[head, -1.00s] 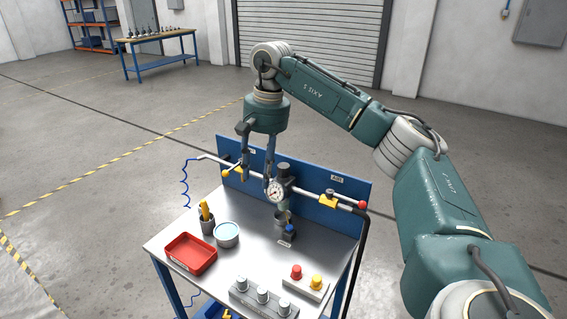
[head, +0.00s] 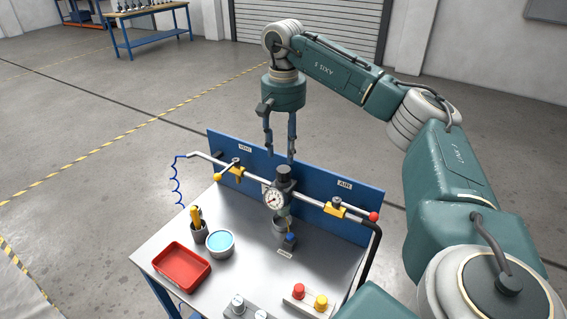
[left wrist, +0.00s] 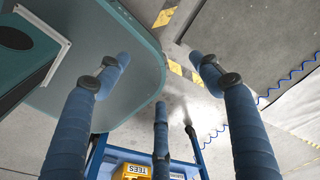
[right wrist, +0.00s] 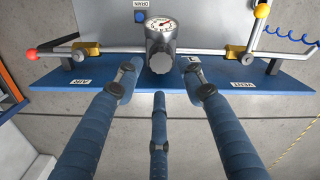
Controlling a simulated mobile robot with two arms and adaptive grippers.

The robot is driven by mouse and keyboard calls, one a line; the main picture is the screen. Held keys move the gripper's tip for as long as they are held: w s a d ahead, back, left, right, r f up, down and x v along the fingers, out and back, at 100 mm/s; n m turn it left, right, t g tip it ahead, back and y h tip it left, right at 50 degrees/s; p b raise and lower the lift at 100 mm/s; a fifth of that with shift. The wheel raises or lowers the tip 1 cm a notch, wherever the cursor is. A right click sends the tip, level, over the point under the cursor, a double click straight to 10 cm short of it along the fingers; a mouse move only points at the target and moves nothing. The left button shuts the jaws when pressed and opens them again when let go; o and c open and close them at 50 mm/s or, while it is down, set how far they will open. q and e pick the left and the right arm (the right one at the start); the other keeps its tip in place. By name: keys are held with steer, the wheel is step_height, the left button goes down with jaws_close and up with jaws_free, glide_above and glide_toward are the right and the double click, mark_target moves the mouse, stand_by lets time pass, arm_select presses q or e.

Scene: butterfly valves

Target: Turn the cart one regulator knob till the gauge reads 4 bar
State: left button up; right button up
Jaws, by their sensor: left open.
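The regulator stands on the cart's pipe, with a dark round knob (head: 283,173) on top and a white gauge (head: 273,198) on its front. The right wrist view shows the knob (right wrist: 159,62) and gauge (right wrist: 160,27); the dial is too small for a sure reading. My right gripper (head: 281,155) points down, open and empty, with its fingertips just above the knob and apart from it. In the right wrist view the knob shows between and beyond the spread fingers. My left gripper (left wrist: 159,72) is open and empty, away from the regulator; it is outside the head view.
A blue back panel (head: 335,188) stands behind the pipe. A yellow-ball lever (head: 218,177) and red-ball lever (head: 374,216) flank the regulator. The cart top (head: 235,265) holds a red tray (head: 182,264), a cup (head: 220,243) and red and yellow buttons (head: 310,297).

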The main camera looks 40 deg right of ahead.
mark_target(284, 169)
step_height(284, 169, down, 5)
steer(key=shift+w+d+r+p, duration=0.1)
steer(key=shift+d+p, duration=0.05)
steer(key=shift+p, duration=0.45)
step_height(284, 169, down, 2)
steer(key=c, duration=0.8)
steer(key=shift+c, duration=0.5)
arm_select(q)
steer(key=shift+d+r, duration=0.2)
steer(key=shift+r, duration=0.75)
